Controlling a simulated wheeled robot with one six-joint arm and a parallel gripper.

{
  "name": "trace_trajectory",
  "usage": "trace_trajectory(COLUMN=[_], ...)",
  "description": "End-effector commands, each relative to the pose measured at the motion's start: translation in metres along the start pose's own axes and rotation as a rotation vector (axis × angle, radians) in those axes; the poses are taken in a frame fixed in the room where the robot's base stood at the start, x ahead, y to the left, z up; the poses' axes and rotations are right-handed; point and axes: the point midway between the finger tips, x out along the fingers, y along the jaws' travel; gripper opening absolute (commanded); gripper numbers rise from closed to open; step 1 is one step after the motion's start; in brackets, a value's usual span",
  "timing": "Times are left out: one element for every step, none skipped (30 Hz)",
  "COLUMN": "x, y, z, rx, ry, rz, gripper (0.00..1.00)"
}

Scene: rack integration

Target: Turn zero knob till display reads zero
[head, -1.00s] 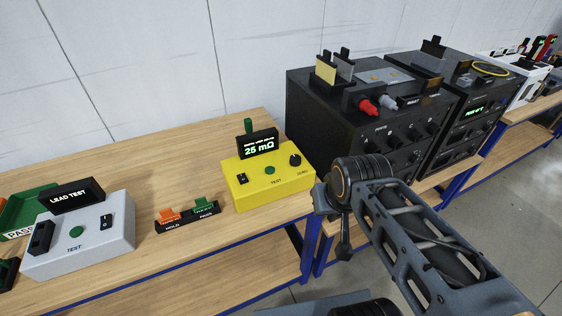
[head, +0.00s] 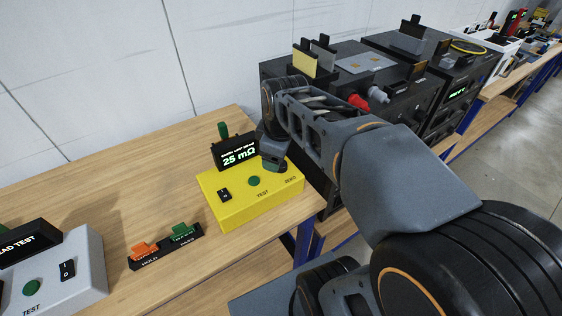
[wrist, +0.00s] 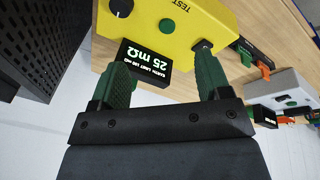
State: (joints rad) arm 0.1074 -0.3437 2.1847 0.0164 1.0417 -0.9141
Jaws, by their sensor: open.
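The yellow tester box (head: 235,205) stands on the wooden bench, with a green TEST button (head: 254,181) and a black rocker switch (head: 224,195). Its display (head: 237,152) reads 25 mΩ. My gripper (head: 273,163) is over the box's right part and hides the zero knob in the head view. In the wrist view, which is upside down, the black zero knob (wrist: 121,7) with a white mark shows at the top left. My gripper's green fingers (wrist: 162,65) are apart and empty there, with the display between and beyond them. They are clear of the knob.
A black instrument rack unit (head: 345,85) with red and grey terminals stands close right of the box. A HOLD/PASS block (head: 166,247) and a grey LEAD TEST box (head: 75,265) lie to the left. Bare bench lies behind and left of the yellow box.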

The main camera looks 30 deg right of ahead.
Motion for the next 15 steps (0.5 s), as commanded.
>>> trace_trajectory(x=[0.006, 0.008, 0.011, 0.014, 0.016, 0.019, 0.022, 0.024, 0.027, 0.030, 0.032, 0.034, 0.036, 0.038, 0.039], y=[0.013, 0.020, 0.029, 0.035, 0.042, 0.050, 0.056, 0.062, 0.069, 0.073, 0.077, 0.083, 0.086, 0.089, 0.092], z=[-0.003, -0.005, -0.007, -0.008, -0.009, -0.009, -0.010, -0.010, -0.010, -0.010, -0.010, -0.009, -0.009, -0.009, -0.009], rx=[-0.115, -0.194, -0.296, -0.369, -0.438, -0.527, -0.590, -0.648, -0.721, -0.771, -0.816, -0.870, -0.907, -0.939, -0.977], ry=[-0.017, -0.024, -0.032, -0.036, -0.039, -0.041, -0.041, -0.041, -0.039, -0.037, -0.034, -0.031, -0.028, -0.025, -0.021], rz=[-0.023, -0.035, -0.052, -0.065, -0.079, -0.095, -0.108, -0.120, -0.134, -0.145, -0.155, -0.166, -0.173, -0.180, -0.188], gripper=[0.70, 0.70, 0.70, 0.70, 0.70, 0.70, 0.70, 0.70, 0.70, 0.70, 0.70, 0.70, 0.70, 0.70, 0.70])
